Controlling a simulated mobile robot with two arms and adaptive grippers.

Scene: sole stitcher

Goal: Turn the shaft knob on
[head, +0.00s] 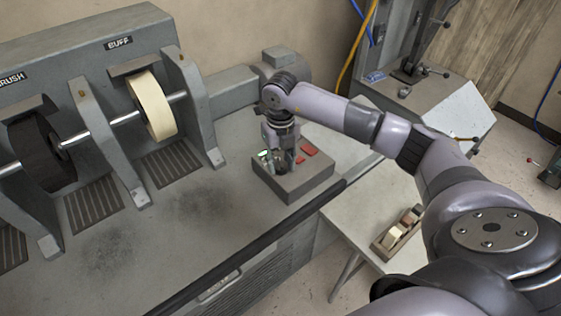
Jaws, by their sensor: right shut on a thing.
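A grey control box (300,189) sits on the bench of the finishing machine, with red buttons (309,151) and a green-lit part (264,154) on its sloped top. My right gripper (283,168) points down onto the left part of this top, between the green part and the red buttons. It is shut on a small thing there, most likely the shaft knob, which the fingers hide. I cannot make out which way the knob points. My left gripper is not in view.
A cream buff wheel (150,105) and a dark brush wheel (40,150) stand on a shaft to the left. A white side table (350,215) with a small tray (384,246) stands to the right. The bench front is clear.

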